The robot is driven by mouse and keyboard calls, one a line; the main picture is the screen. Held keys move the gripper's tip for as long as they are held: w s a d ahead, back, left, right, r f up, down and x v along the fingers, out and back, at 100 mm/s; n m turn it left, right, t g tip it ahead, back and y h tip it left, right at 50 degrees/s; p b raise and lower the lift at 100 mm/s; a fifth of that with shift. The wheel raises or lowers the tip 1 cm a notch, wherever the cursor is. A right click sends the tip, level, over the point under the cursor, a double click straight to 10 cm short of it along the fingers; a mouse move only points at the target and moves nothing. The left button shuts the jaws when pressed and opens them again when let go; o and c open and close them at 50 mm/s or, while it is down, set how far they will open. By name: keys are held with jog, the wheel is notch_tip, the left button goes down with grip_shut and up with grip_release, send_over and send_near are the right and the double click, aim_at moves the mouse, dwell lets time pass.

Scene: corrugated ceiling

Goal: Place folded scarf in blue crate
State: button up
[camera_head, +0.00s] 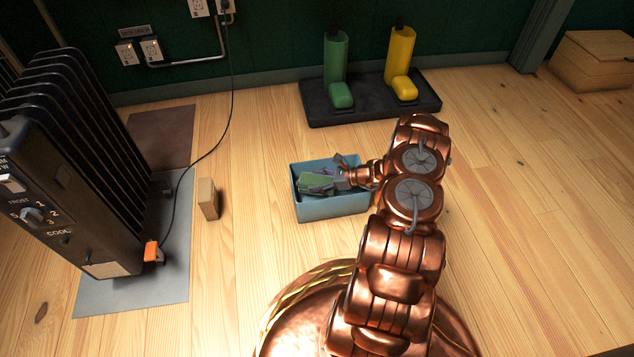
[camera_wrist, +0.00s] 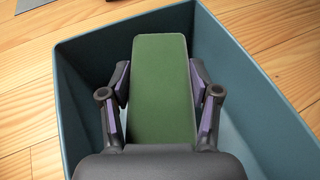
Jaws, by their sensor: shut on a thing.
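The folded scarf is a flat green block (camera_wrist: 162,85) between the two purple-padded fingers of my gripper (camera_wrist: 160,85) in the wrist view. The gripper is shut on it. The blue crate (camera_head: 334,206) stands on the floor in the middle of the head view. Its walls (camera_wrist: 75,35) surround the scarf and fingers in the wrist view. In the head view the scarf (camera_head: 314,183) and my gripper (camera_head: 325,180) are at the crate's opening. I cannot tell whether the scarf touches the crate's floor. The near end of the scarf is hidden by my gripper.
A black heater (camera_head: 90,160) stands at the left on a grey mat (camera_head: 135,285), its cord running to the wall. A small wooden block (camera_head: 208,198) is left of the crate. Floor at right is clear.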

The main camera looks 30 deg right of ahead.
jog(key=shift+f, duration=0.6)
jog(key=o, duration=1.2)
jog(key=shift+r, duration=0.2)
